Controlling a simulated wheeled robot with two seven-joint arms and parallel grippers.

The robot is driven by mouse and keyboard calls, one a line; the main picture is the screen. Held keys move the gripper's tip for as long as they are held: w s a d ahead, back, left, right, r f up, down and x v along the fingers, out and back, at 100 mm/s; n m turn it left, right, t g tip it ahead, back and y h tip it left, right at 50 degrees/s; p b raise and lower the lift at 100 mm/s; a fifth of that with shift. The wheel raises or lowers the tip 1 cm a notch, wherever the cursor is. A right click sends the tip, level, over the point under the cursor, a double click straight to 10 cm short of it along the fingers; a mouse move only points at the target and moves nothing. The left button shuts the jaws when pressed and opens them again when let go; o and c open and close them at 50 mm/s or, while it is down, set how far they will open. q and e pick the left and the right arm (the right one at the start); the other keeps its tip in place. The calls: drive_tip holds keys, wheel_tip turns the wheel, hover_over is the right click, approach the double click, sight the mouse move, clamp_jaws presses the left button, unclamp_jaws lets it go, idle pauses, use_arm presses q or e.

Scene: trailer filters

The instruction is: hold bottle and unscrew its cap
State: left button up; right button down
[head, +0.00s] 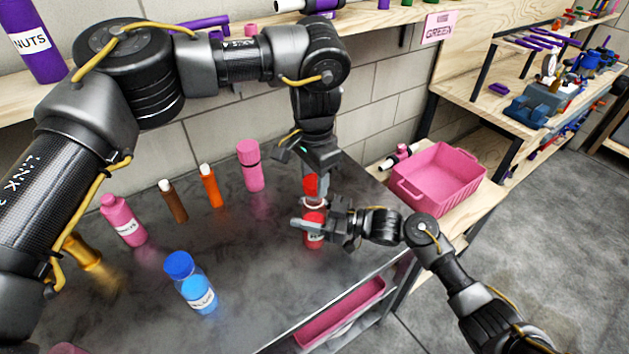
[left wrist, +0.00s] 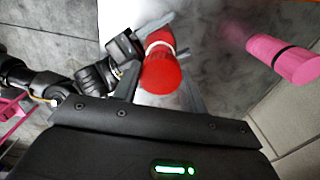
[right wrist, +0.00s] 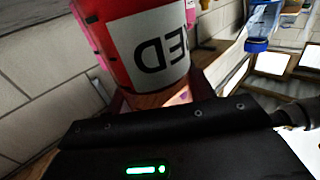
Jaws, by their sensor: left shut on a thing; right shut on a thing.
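A red bottle (head: 314,240) with a white label stands upright near the right end of the dark table. In the right wrist view the bottle (right wrist: 105,30) is close and large, with letters "ED" showing upside down. Its red cap (head: 311,188) is on top, with a pale ring below it. My left gripper (head: 311,180) reaches down from above and is shut on the cap; the left wrist view shows the cap (left wrist: 161,74) between the fingers. My right gripper (head: 308,224) comes from the right and is shut on the bottle's body.
On the table stand a blue bottle (head: 196,292), a pink labelled bottle (head: 123,219), a brown bottle (head: 173,202), an orange bottle (head: 210,187) and a pink bottle (head: 250,167). A pink crate (head: 440,178) sits on the wooden bench at right. The table's middle is clear.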

use_arm(q)
drive_tip(key=shift+r, duration=1.45)
use_arm(e)
drive_tip(key=shift+c, duration=2.3)
unclamp_jaws()
drive_tip(key=shift+d, duration=0.1)
